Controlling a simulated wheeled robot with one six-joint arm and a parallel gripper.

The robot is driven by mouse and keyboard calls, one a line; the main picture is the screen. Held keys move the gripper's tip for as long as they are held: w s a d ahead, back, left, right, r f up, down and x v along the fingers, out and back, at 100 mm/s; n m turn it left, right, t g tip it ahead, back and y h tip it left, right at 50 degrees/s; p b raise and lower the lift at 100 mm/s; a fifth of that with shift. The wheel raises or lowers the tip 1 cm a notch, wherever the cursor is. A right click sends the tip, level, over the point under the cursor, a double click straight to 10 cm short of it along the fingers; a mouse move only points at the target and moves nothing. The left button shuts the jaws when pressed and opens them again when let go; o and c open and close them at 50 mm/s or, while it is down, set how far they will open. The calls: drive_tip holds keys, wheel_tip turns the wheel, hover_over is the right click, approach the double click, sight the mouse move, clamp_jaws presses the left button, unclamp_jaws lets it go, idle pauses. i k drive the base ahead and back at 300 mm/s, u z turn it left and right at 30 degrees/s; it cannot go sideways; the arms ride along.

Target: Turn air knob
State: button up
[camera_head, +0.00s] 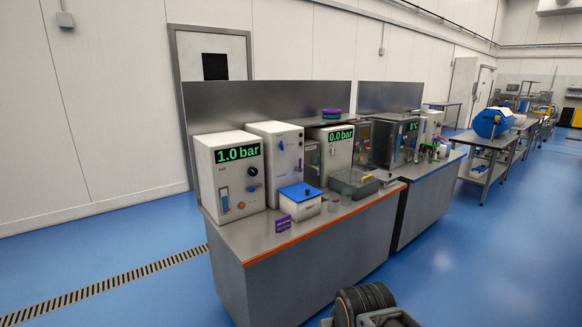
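A white box (229,177) with a green "1.0 bar" display (237,153) stands at the left end of the steel bench. Its front has a dark round knob (253,171), a blue-filled gauge (224,200) and a small orange button (241,205). A second white unit (275,160) beside it has small dark controls. Another white unit (335,150) shows "0.0 bar". The lettering is too small to read, so I cannot tell which knob is the air knob. My arm (364,303) shows only partly at the bottom edge; my gripper is not in view.
A second bench (428,190) follows on the right. Blue floor (130,290) is open at the front left.

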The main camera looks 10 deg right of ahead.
sight(253, 172)
drive_tip(key=z, duration=0.2)
drive_tip(key=i, duration=0.9)
drive_tip(key=u, duration=0.7)
drive_tip(key=i, duration=0.65)
drive_tip(key=u, duration=0.65)
